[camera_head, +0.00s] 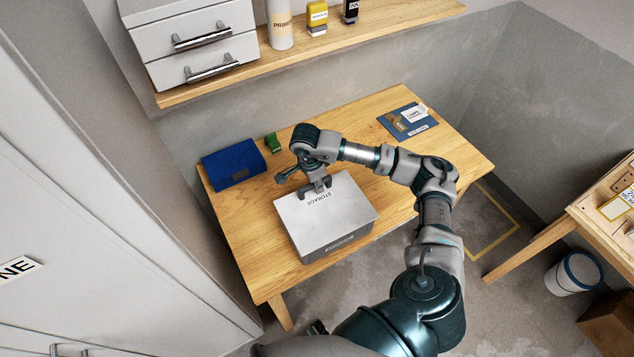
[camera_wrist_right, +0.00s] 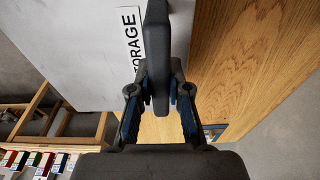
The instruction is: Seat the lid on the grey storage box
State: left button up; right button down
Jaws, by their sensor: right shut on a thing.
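The grey storage box (camera_head: 345,244) stands on the wooden table. Its light grey lid (camera_head: 338,214), marked STORAGE, lies over it and looks nearly flat. I cannot tell whether a gap is left between lid and box. The exact contact is hidden. My left gripper is not in view.
A blue case (camera_head: 234,166) and a small green object (camera_head: 273,143) lie at the table's back left. A blue board with cards (camera_head: 408,120) lies at the back right. A wall shelf (camera_head: 350,38) with drawers and bottles hangs behind. The table's front left is clear.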

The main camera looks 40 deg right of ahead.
jog(key=c, duration=1)
grip_release()
jog(key=shift+c, duration=0.2)
jog(key=shift+r, duration=0.1)
notch_tip(320, 180, up, 12)
jog(key=a, duration=0.1)
jog(key=shift+w+a+f, duration=0.2)
jog(key=shift+a, duration=0.15)
jog(key=shift+f, duration=0.1)
